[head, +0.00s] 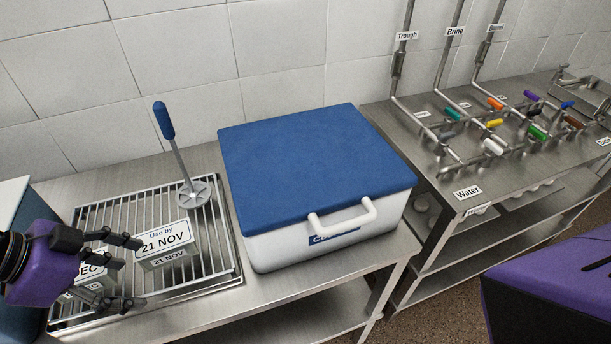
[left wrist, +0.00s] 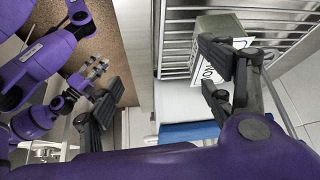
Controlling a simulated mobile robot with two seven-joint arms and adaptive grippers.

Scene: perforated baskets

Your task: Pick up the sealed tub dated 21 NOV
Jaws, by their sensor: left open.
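The tub dated 21 NOV (head: 165,250) stands on the slatted metal rack, with a white "Use by 21 NOV" label tilted toward me in the head view. A second tub, its label partly reading "DEC" (head: 90,270), stands to its left, partly hidden by my fingers. My left gripper (head: 137,271) is open, its fingers pointing right, just left of the 21 NOV tub. In the left wrist view, a tub with a white label (left wrist: 220,28) shows beyond one finger of my left gripper (left wrist: 160,85), partly covered by it.
A white cool box with a blue lid (head: 315,165) stands right of the rack (head: 225,235). A blue-handled plunger-like tool (head: 178,150) stands upright behind the 21 NOV tub. A metal bench with labelled pipes and coloured valves (head: 480,150) is farther right.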

